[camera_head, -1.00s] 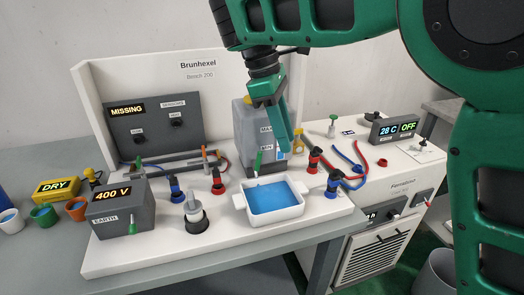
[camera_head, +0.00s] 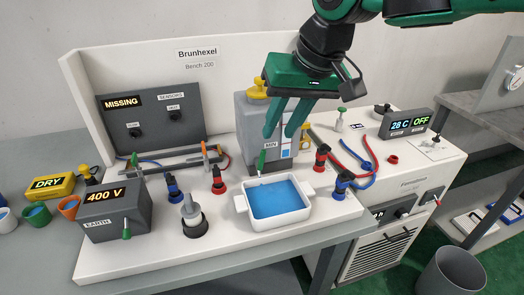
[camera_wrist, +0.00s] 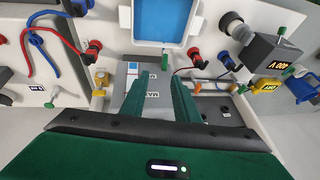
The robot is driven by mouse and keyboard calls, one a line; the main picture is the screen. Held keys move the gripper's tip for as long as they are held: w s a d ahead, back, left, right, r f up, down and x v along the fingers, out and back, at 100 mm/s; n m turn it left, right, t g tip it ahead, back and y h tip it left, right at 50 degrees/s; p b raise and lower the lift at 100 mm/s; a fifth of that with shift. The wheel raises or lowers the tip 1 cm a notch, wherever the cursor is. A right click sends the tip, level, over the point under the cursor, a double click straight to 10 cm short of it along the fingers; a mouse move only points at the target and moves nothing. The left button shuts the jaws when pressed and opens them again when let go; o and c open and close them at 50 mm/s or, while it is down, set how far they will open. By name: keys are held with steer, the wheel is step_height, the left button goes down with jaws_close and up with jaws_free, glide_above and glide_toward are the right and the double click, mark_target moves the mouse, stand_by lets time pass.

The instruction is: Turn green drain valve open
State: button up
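The green drain valve lever (camera_head: 261,161) stands upright at the lower front of the grey tank (camera_head: 250,125), just behind the white tray (camera_head: 240,204) of blue liquid. In the wrist view the lever (camera_wrist: 165,59) shows beyond my fingertips, between them and the tray (camera_wrist: 194,37). My gripper (camera_head: 279,134) has two green fingers spread apart with nothing between them. It hangs in front of the tank, above and slightly right of the lever, not touching it. In the wrist view my gripper (camera_wrist: 161,79) points toward the lever. The fingers hide part of the tank face.
Red connectors (camera_head: 218,181) (camera_head: 321,157) and blue connectors (camera_head: 173,187) (camera_head: 342,185) stand around the tray. A yellow valve (camera_head: 305,135) is right of the tank. Red and blue hoses (camera_head: 362,160) lie at right. A grey box (camera_head: 117,212) reads 400 V.

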mark_target(265, 151)
steer(key=x, duration=0.7)
steer(key=a+x, duration=0.1)
steer(key=x, duration=0.2)
steer(key=shift+s+f, duration=0.1)
steer(key=shift+f, duration=0.15)
jaws_close()
